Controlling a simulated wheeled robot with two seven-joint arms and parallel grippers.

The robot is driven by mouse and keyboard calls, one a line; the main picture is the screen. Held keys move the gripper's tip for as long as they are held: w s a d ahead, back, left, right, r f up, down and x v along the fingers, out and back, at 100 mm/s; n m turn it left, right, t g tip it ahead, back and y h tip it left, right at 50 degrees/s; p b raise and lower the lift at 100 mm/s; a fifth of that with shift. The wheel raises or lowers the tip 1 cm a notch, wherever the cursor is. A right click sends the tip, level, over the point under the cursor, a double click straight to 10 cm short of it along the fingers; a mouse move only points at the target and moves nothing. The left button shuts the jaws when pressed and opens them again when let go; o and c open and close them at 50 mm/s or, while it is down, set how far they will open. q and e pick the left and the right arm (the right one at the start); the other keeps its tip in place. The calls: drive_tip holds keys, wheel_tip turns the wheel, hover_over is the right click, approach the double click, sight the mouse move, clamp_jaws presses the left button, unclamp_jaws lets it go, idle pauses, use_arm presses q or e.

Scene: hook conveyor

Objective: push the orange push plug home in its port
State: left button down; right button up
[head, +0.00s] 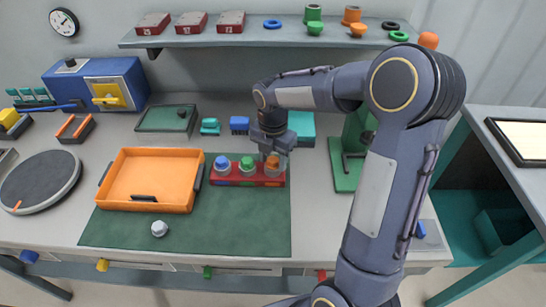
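The orange push plug (272,163) stands in the right-hand port of a red block (234,179). A blue plug (222,163) and a green plug (247,163) stand in the other ports of the block. My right gripper (273,152) points down just above the orange plug and partly hides its top. I cannot tell whether the fingers touch the plug or how far apart they are. How deep the orange plug sits is too small to tell. My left gripper is not in view.
An orange tray (150,202) lies left of the block on the green mat (240,228). A pale faceted lump (159,228) lies in front of the tray. A teal box (301,125) stands behind my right gripper. A green stand (346,175) is to the right. The mat's front right is clear.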

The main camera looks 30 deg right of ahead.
drive_tip(key=shift+o, duration=1.2)
